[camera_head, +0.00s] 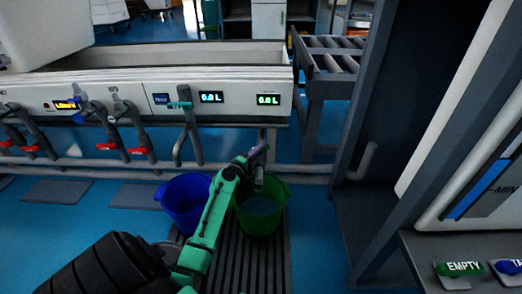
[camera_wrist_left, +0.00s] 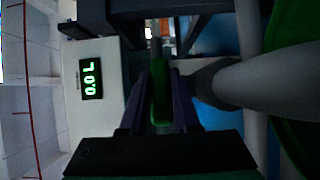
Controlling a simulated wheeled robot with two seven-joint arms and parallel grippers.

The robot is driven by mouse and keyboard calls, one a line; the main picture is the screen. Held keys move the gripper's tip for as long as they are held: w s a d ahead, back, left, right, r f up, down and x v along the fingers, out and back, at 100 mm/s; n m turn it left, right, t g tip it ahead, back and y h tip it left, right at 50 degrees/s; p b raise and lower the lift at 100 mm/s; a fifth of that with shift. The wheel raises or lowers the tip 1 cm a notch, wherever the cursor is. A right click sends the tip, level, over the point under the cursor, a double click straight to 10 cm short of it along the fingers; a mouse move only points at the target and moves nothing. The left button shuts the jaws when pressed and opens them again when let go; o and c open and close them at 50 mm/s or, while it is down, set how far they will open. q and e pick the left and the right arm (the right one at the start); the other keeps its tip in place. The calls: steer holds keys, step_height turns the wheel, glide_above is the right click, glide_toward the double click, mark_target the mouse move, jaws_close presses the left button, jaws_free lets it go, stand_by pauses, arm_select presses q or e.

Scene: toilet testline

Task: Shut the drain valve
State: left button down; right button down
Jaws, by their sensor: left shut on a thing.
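My left gripper (camera_head: 258,156) is at the drain pipe (camera_head: 258,184) above the green bucket (camera_head: 262,213). In the left wrist view the two fingers (camera_wrist_left: 160,108) are shut on a green valve handle (camera_wrist_left: 161,92), which lies lengthwise between them. The grey pipe (camera_wrist_left: 262,85) runs just right of the handle there, with the green bucket (camera_wrist_left: 300,30) at the right edge. The valve body is mostly hidden by my gripper in the head view. The green bucket holds some liquid. My right gripper is not in view.
A blue bucket (camera_head: 184,203) stands left of the green one. The white trough panel (camera_head: 230,112) has displays, one reading 0.0 L (camera_head: 268,100), and a teal lever (camera_head: 180,104). Red-handled valves (camera_head: 138,150) are at left. A dark post (camera_head: 365,100) and a bench with an EMPTY label (camera_head: 459,268) are right.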

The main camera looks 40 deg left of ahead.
arm_select(q)
steer(key=shift+a+r, duration=0.35)
steer(key=shift+a, duration=0.2)
steer(key=c, duration=0.6)
jaws_free()
steer(key=shift+s, duration=0.1)
steer(key=shift+c, duration=0.2)
steer(key=shift+d+f, duration=0.1)
steer(key=shift+s+d, duration=0.1)
steer(key=s+d+p, duration=0.1)
steer(key=s, duration=1.3)
steer(key=shift+s+d, duration=0.15)
steer(key=shift+d, duration=0.2)
